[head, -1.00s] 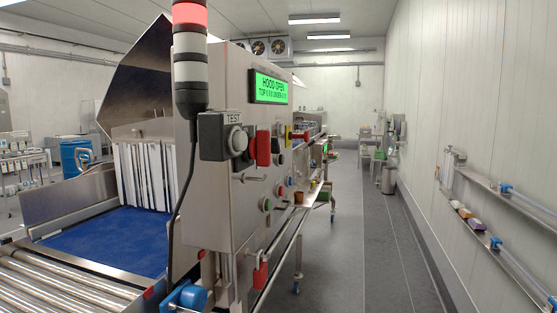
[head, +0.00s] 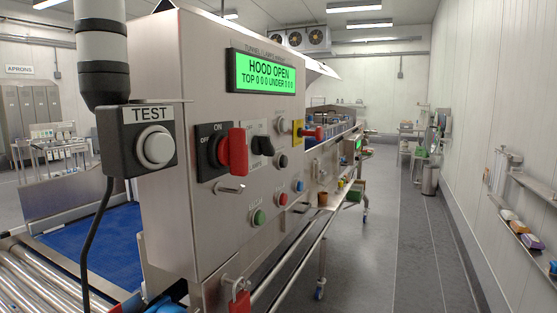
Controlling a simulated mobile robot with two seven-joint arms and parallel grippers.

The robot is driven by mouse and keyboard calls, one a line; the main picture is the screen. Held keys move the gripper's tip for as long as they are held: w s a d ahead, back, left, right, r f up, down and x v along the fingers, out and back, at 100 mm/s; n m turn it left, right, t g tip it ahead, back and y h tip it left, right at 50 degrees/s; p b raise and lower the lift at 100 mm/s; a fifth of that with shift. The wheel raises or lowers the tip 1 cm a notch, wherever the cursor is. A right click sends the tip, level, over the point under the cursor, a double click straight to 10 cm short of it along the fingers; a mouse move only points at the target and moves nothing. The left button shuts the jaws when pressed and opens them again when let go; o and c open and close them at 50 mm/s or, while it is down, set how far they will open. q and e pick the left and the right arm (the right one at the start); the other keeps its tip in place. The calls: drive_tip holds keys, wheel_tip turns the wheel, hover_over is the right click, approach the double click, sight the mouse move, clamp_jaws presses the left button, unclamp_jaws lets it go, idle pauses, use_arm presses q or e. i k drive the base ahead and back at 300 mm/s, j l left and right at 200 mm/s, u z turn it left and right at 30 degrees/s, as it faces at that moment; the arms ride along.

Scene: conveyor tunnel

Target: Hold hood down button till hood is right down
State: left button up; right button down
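The steel control cabinet (head: 185,160) stands close in front of me. Its green display (head: 262,72) reads "HOOD OPEN" and "TOP 0 0 0 UNDER 0 0 0". Neither of my grippers is in view.
A grey "TEST" button box (head: 137,141) juts from the cabinet's left under the lamp tower (head: 102,50). A red rotary handle (head: 233,152) and red padlock (head: 240,301) stick out. The grey aisle floor (head: 400,230) to the right is clear; a shelf (head: 530,240) lines the wall.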

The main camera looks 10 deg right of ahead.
sight(284, 160)
drive_tip(key=i+l+u, duration=0.2)
drive_tip(key=l, duration=0.15)
drive_tip(key=l+u, duration=0.2)
drive_tip(key=l, duration=0.2)
drive_tip(key=i+l+u, duration=0.2)
drive_tip(key=l, duration=0.2)
drive_tip(key=k, duration=0.05)
